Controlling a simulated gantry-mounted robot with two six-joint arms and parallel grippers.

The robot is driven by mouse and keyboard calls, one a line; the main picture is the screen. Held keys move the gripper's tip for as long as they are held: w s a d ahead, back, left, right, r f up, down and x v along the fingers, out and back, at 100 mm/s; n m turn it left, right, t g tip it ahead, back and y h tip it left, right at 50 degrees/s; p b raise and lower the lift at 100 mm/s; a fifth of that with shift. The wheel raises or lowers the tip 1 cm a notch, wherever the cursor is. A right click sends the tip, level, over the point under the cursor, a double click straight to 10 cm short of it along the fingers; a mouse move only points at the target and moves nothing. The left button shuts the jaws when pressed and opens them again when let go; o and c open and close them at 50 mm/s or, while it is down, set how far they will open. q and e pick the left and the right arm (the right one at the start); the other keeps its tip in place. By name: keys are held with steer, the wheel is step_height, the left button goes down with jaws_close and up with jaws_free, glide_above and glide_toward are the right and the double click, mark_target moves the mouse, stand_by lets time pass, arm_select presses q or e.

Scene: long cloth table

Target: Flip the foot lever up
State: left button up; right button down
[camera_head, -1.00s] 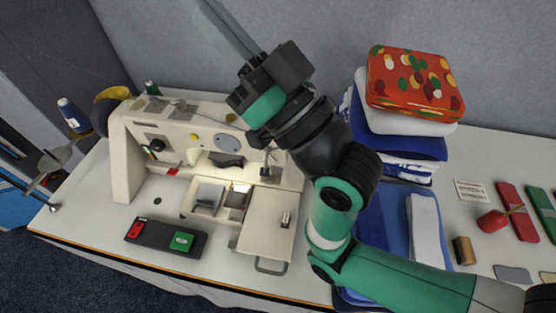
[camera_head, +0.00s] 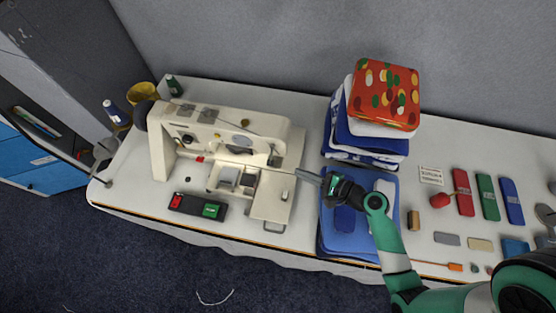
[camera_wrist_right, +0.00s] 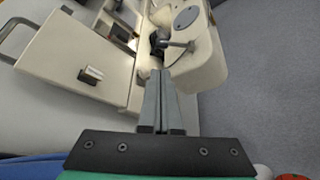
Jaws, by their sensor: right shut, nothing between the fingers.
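The cream sewing machine (camera_head: 225,125) stands on the left half of the table. In the right wrist view, a small metal lever (camera_wrist_right: 178,44) sticks out at the end of the machine's head, and I take it for the foot lever; its up or down position is unclear. My right gripper (camera_head: 298,173) points left at the machine's right end. In the right wrist view its long grey fingers (camera_wrist_right: 161,73) are together and empty, with the tips just short of the lever in the picture. Contact cannot be told. My left gripper is not in view.
Folded blue cloth (camera_head: 337,222) lies under my right gripper, with a cloth stack topped by a red patterned tin (camera_head: 386,92) behind. A red and green switch box (camera_head: 197,206) sits at the machine's front. Several small items lie on the right.

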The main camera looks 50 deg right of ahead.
mark_target(271, 155)
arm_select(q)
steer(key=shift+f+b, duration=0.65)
arm_select(e)
steer(key=x, duration=1)
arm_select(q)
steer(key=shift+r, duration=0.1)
arm_select(e)
steer(key=shift+a, duration=0.1)
